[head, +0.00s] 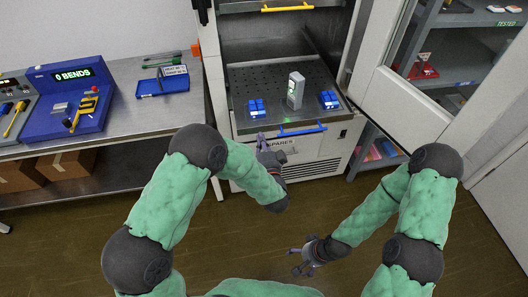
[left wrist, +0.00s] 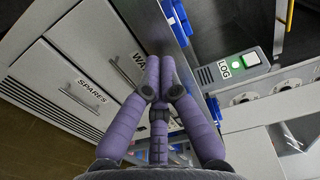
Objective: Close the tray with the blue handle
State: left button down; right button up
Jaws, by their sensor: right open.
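The dark perforated tray (head: 270,79) is pulled out of the tall cabinet in the head view. Its blue handle (head: 302,131) runs along the front edge. Two groups of blue blocks (head: 256,107) (head: 328,99) and an upright grey device (head: 295,90) stand on it. The device, labelled LOG (left wrist: 236,69), also shows in the left wrist view. My left gripper (head: 261,138) is at the tray's front left, left of the handle; its fingers (left wrist: 160,65) are together and look empty. Contact with the tray cannot be told. My right gripper (head: 293,259) is open and empty, low over the floor.
A yellow handle (head: 287,8) is on a higher shelf. A SPARES drawer (left wrist: 86,92) lies below the tray. An open cabinet door (head: 410,105) stands on the right. Floor in front is clear.

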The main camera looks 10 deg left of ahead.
pick_arm(q)
jog(key=shift+w+a, duration=0.2)
jog(key=shift+w, duration=0.45)
pick_arm(e)
jog(key=shift+f, duration=0.2)
